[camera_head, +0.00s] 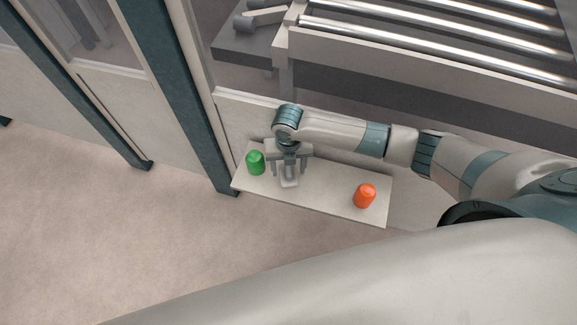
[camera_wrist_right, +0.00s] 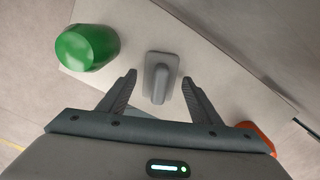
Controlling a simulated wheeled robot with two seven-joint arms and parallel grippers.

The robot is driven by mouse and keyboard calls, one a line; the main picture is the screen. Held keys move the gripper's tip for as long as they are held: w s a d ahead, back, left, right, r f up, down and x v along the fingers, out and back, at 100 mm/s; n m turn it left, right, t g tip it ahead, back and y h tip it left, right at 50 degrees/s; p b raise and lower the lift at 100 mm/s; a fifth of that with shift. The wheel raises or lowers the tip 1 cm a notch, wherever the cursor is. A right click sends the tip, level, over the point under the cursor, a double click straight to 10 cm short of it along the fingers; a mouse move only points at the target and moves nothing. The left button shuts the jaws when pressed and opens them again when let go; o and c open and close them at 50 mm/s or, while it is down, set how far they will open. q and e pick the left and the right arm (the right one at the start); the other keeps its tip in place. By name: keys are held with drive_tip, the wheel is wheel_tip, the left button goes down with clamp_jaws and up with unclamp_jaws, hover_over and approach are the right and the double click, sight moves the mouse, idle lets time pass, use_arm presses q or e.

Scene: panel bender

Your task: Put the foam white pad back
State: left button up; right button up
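A small pale grey pad with a raised ridge, likely the foam white pad (camera_head: 290,183), sits on a narrow light shelf (camera_head: 325,199). It also shows in the right wrist view (camera_wrist_right: 161,76). My right gripper (camera_head: 288,168) is above it, pointing down at the shelf. In the right wrist view the gripper (camera_wrist_right: 160,78) is open, with one finger to each side of the ridge and a gap on both sides. It holds nothing. My left gripper is not in view.
A green knob-like piece (camera_head: 255,162) stands on the shelf close left of my right gripper. An orange one (camera_head: 364,195) stands near the shelf's right end. A roller conveyor (camera_head: 430,50) lies behind. A dark post (camera_head: 184,90) rises at the shelf's left end. The floor is clear.

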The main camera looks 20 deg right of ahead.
sight(288, 167)
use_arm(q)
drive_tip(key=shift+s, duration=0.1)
use_arm(e)
drive_tip(key=shift+r, duration=0.15)
drive_tip(key=shift+r, duration=0.65)
wheel_tip(288, 167, up, 7)
drive_tip(key=shift+w+b, duration=0.1)
drive_tip(key=shift+b, duration=0.45)
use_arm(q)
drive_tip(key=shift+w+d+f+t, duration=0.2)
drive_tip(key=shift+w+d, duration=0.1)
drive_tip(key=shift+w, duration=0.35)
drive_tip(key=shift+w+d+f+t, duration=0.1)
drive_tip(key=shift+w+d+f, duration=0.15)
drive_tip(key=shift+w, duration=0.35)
use_arm(e)
wheel_tip(288, 167, up, 4)
drive_tip(key=shift+f, duration=0.25)
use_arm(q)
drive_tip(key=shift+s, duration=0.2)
